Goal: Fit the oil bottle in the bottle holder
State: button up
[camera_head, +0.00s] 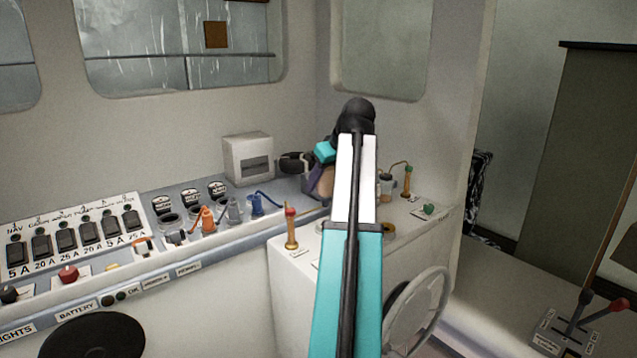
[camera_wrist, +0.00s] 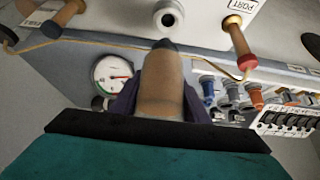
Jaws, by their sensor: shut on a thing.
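A tan-brown bottle with a dark tapered top, apparently the oil bottle (camera_wrist: 162,88), is held between the purple fingers of my gripper (camera_wrist: 158,104) in the wrist view. In the head view, part of the bottle (camera_head: 326,182) shows beside my gripper (camera_head: 318,172), above the console's right end; my arm hides the rest. The bottle holder is not clearly identifiable. A pale round fitting with a dark hole (camera_wrist: 168,18) lies beyond the bottle top in the wrist view.
Coloured plugs (camera_head: 207,220) and switches (camera_head: 90,230) line the console. A grey box (camera_head: 248,158) is behind. A steering wheel (camera_head: 418,310) is at the cabinet front.

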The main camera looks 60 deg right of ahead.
jog(key=shift+a+f+b, duration=0.1)
jog(key=shift+f+b, duration=1.35)
jog(key=shift+f, duration=0.7)
jog(key=shift+f, duration=1.5)
jog(key=o, duration=1.3)
jog(key=shift+o, duration=0.2)
jog(key=b+v, duration=0.2)
jog(key=v, duration=1.1)
jog(key=shift+s+r+b, duration=0.2)
jog(key=shift+r+b, duration=0.15)
jog(key=shift+b, duration=0.05)
